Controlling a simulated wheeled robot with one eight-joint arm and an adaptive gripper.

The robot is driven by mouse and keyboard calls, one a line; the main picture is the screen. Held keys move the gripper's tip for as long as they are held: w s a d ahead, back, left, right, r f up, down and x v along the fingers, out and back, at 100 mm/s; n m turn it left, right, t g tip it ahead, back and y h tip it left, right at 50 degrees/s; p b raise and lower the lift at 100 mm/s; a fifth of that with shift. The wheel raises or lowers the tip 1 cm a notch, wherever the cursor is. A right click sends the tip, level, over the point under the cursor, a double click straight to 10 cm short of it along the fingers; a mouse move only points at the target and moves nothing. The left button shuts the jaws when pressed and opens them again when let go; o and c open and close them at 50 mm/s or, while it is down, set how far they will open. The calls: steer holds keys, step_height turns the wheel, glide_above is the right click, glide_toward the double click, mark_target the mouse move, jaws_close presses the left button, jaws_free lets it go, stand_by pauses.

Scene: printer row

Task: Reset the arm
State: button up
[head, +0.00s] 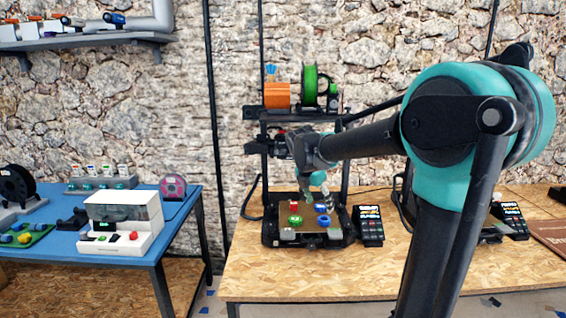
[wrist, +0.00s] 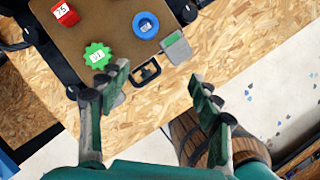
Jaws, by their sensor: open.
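My arm reaches out over the right-hand table. My gripper (head: 319,190) hangs above the front part of the printer bed in the head view. In the wrist view my gripper (wrist: 158,82) has its two fingers spread wide with nothing between them. Below lies the brown printer bed (wrist: 112,30) with a green gear-shaped part (wrist: 97,56), a blue ring (wrist: 146,25) and a red block (wrist: 66,13). The left finger is close beside the green part in the picture; whether they touch cannot be told.
The 3D printer (head: 268,160) has orange (head: 277,95) and green (head: 310,86) spools on top. A control panel (head: 369,225) stands beside it. A blue table (head: 60,215) with a white box (head: 124,222) is at left. The wooden table's front (head: 330,275) is clear.

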steer(key=s+d+f+m+y, duration=0.1)
steer(key=s+d+f+m, duration=0.2)
steer(key=s+f+m, duration=0.6)
steer(key=s+d+f+m+t+y, duration=0.1)
steer(key=s+d+f+m, duration=0.3)
steer(key=s+f+m, duration=0.5)
steer(key=s+m+y, duration=0.1)
steer(key=s+m, duration=0.4)
steer(key=m, duration=0.4)
steer(key=shift+s, duration=0.35)
